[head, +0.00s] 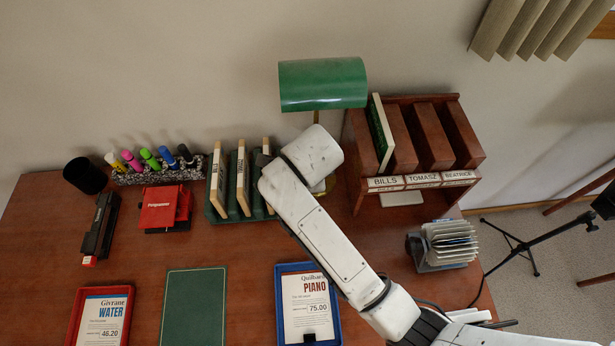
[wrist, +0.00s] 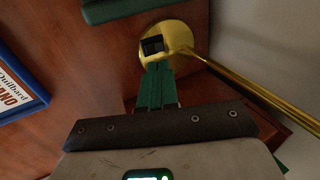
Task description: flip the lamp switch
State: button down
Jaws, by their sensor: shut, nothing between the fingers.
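The desk lamp has a green shade (head: 323,84) above the desk's back edge in the head view. Its brass stem and base are mostly hidden there behind my white arm. In the wrist view the round brass base (wrist: 180,36) shows, with a black switch (wrist: 152,45) on it and the brass stem running off to the right. My gripper (wrist: 157,66) has its green fingers shut with nothing between them. The fingertips overlap the near edge of the base in the picture, just short of the switch. I cannot tell whether they touch.
A wooden letter sorter (head: 471,131) stands right of the lamp, and a green rack (head: 239,211) with upright boards stands left. A blue tray (head: 279,300), a green book (head: 194,306) and a red tray (head: 76,318) lie toward the front. A card file (head: 447,246) stands at the right.

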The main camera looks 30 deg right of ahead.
jog(key=x, duration=0.7)
jog(key=shift+f, duration=0.15)
